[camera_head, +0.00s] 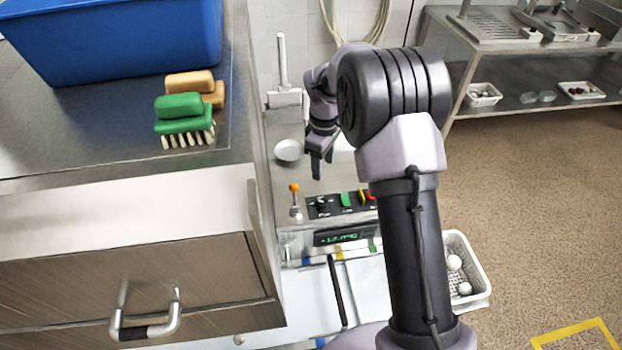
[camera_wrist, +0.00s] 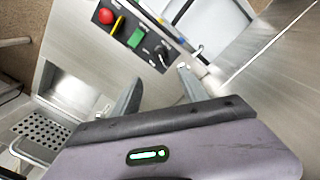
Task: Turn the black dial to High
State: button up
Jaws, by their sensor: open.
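The black dial (camera_head: 322,204) sits at the left end of a dark control panel (camera_head: 334,212) on the steel bench. In the wrist view the dial (camera_wrist: 160,54) is a small black knob beyond my fingertips. Its pointer setting and labels are too small to read. My gripper (camera_head: 317,172) is above and behind the panel, pointing down. In the wrist view my gripper (camera_wrist: 157,82) has its fingers apart with nothing between them. It appears clear of the dial.
Beside the dial are a green switch (camera_head: 347,199), a red button (camera_wrist: 105,16) and an orange-tipped lever (camera_head: 294,189). A green digital display (camera_head: 340,238) is on the front. A steel cabinet (camera_head: 130,270) stands close on the left, with brushes (camera_head: 183,112) and a blue bin (camera_head: 120,40) on it.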

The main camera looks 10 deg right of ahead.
aim_at(323, 202)
jog(key=f+b, duration=0.1)
jog(key=f, duration=0.4)
jog(key=f+b, duration=0.2)
jog(key=f, duration=0.4)
jog(key=f+b, duration=0.1)
jog(key=f, duration=0.5)
jog(key=shift+w+d+b, duration=0.1)
jog(key=shift+d+b, duration=0.25)
grip_shut()
